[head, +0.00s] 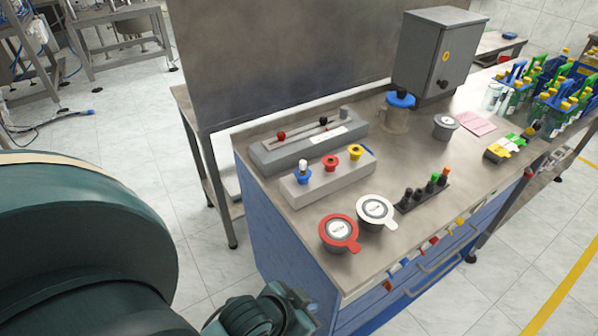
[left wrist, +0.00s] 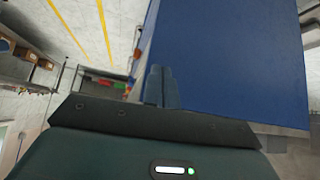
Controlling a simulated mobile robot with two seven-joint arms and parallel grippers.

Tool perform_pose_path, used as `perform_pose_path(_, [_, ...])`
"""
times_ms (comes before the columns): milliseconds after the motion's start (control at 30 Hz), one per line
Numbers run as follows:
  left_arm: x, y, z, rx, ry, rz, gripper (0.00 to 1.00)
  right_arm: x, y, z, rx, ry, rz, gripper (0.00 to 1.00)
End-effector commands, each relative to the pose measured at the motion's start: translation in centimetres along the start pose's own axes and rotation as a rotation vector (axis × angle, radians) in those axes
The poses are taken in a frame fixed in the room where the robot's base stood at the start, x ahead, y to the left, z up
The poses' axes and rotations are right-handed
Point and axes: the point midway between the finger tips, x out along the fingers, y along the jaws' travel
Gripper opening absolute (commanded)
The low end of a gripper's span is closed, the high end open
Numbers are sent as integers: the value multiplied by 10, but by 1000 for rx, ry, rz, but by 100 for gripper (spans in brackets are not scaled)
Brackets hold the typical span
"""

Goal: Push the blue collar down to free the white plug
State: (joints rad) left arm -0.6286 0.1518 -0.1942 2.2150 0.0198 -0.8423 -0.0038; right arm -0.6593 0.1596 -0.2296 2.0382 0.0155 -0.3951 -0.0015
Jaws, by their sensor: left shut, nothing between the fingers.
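The blue collar (head: 303,177) sits at the left end of a light grey block (head: 326,184) on the steel bench. The white plug (head: 302,164) stands upright in the middle of the collar. My left gripper (head: 306,305) is low at the bottom of the head view, in front of and below the bench top, well away from the collar. In the left wrist view its two fingers (left wrist: 160,86) are together and empty, in front of a blue panel. My right gripper is in neither view.
A red collar (head: 330,161) and a yellow collar (head: 355,151) share the block. A long grey fixture (head: 310,147) lies behind it. A red-rimmed pot (head: 339,232) and a white-rimmed pot (head: 376,210) stand in front. The blue cabinet (head: 272,232) is near my left gripper.

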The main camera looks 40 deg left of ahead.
Motion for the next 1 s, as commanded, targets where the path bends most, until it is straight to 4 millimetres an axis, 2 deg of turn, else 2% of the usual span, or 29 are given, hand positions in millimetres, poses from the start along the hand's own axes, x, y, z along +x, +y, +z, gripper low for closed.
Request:
perform_pose_path(200, [-28,-10,-8,16,-125,-4,0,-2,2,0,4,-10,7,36])
perform_pose_path(367, [-51,-9,-21,89,-171,47,0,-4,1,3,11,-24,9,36])
perform_pose_path(833, [-61,29,-55,322,64,368,0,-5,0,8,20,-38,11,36])
perform_pose_path(1000, [-70,33,-64,342,190,521,0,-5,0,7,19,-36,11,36])
